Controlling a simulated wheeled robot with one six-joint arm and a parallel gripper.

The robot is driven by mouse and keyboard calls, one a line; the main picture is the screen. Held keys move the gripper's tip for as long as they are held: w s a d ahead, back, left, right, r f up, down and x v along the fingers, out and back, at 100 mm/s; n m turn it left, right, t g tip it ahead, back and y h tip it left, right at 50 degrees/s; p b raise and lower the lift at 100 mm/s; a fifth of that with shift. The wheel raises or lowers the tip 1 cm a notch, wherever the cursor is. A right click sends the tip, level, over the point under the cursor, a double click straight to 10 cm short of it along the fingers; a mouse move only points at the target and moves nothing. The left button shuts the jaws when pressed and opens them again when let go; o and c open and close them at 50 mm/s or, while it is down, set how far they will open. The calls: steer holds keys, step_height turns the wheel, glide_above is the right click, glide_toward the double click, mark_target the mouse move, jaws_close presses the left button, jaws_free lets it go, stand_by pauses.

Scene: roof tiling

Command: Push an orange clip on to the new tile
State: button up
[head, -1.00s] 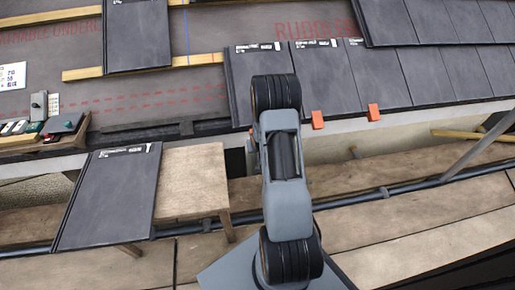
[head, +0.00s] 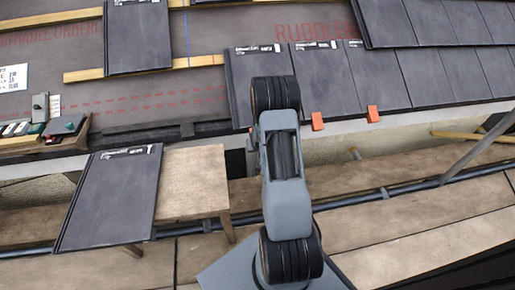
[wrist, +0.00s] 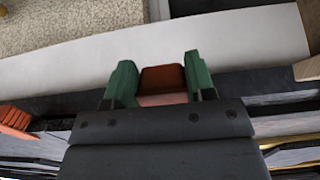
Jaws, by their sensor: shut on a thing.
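The new tile (head: 242,88) is dark grey and lies at the left end of the lower tile row, partly covered by my arm. My gripper (wrist: 161,82) shows in the wrist view with its green fingers shut on an orange clip (wrist: 162,79). In the head view my arm hides the gripper and the held clip. Two other orange clips, one (head: 317,121) and another (head: 373,114), sit on the lower edges of the tiles to the right. I cannot tell whether the held clip touches the new tile.
A loose tile (head: 112,195) lies on a wooden table (head: 193,180) at the left. A tray (head: 45,143) with several small items stands above it. A pale strip (wrist: 200,45) crosses the wrist view beyond the fingers.

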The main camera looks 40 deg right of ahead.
steer(key=shift+w+d+r+p, duration=0.4)
steer(key=shift+w+r+p, duration=0.25)
steer(key=shift+p, duration=0.4)
steer(key=shift+w+d+r+p, duration=0.35)
steer(key=shift+w+r+p, duration=0.1)
steer(key=shift+w+p, duration=0.5)
stand_by(1.9)
steer(key=shift+s, duration=0.1)
steer(key=o, duration=1.4)
steer(key=shift+f, duration=0.1)
steer(key=shift+c, duration=0.2)
steer(key=shift+s, duration=0.1)
steer(key=p+v, duration=0.3)
steer(key=v, duration=0.4)
